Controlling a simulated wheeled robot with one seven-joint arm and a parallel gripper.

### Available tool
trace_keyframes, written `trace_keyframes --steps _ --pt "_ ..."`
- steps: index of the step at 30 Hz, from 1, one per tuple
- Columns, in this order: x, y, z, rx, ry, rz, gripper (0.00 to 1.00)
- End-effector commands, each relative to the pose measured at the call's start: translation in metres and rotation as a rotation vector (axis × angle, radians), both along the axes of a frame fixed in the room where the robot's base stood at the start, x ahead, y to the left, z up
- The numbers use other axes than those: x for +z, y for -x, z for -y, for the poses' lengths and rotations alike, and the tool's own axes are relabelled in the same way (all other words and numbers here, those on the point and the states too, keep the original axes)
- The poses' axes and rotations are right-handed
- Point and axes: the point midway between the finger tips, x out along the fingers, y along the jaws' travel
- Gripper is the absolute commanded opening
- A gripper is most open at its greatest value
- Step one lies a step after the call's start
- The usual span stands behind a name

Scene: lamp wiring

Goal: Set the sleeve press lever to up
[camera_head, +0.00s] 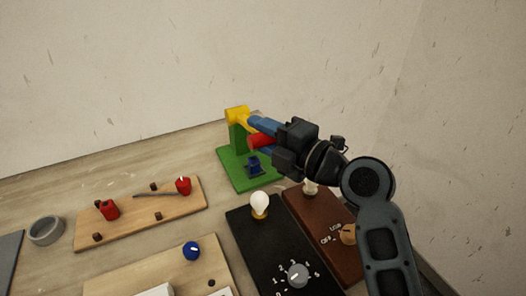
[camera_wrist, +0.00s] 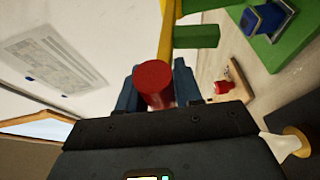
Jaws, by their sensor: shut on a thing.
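The sleeve press has a green base (camera_head: 232,177), a green post and a yellow lever (camera_head: 238,116) at its top. The lever runs from the post toward my gripper and ends in a red handle (camera_head: 259,140). My gripper (camera_head: 262,136) is shut on the red handle, with a blue finger on each side. The wrist view shows the handle (camera_wrist: 153,82) between the fingers and the yellow lever (camera_wrist: 166,36) behind it. A dark blue block (camera_head: 254,166) sits on the base below the handle. My fingers hide part of the lever, so its exact angle is hard to tell.
A black box (camera_head: 252,238) with a white bulb and grey dial, and a brown box (camera_head: 318,238) with a knob, stand in front of the press. A wooden board (camera_head: 130,222) with red parts lies left. The wall is behind.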

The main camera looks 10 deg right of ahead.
Motion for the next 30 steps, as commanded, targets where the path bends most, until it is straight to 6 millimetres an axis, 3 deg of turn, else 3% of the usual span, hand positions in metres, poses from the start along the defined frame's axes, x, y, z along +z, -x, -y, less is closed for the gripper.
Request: trace_keyframes --steps 1,4,21,22,26,30 --pt "0.013 -0.002 -0.001 0.002 0.007 -0.015 0.00" --pt "0.022 -0.005 -0.002 0.000 0.022 -0.063 0.00" --pt "0.036 -0.013 -0.004 -0.003 0.026 -0.074 0.00" --pt "0.036 -0.013 -0.004 -0.003 0.026 -0.074 0.44" --pt "0.034 -0.013 -0.004 -0.003 0.026 -0.078 0.55" --pt "0.033 -0.012 -0.004 -0.003 0.027 -0.081 0.55"
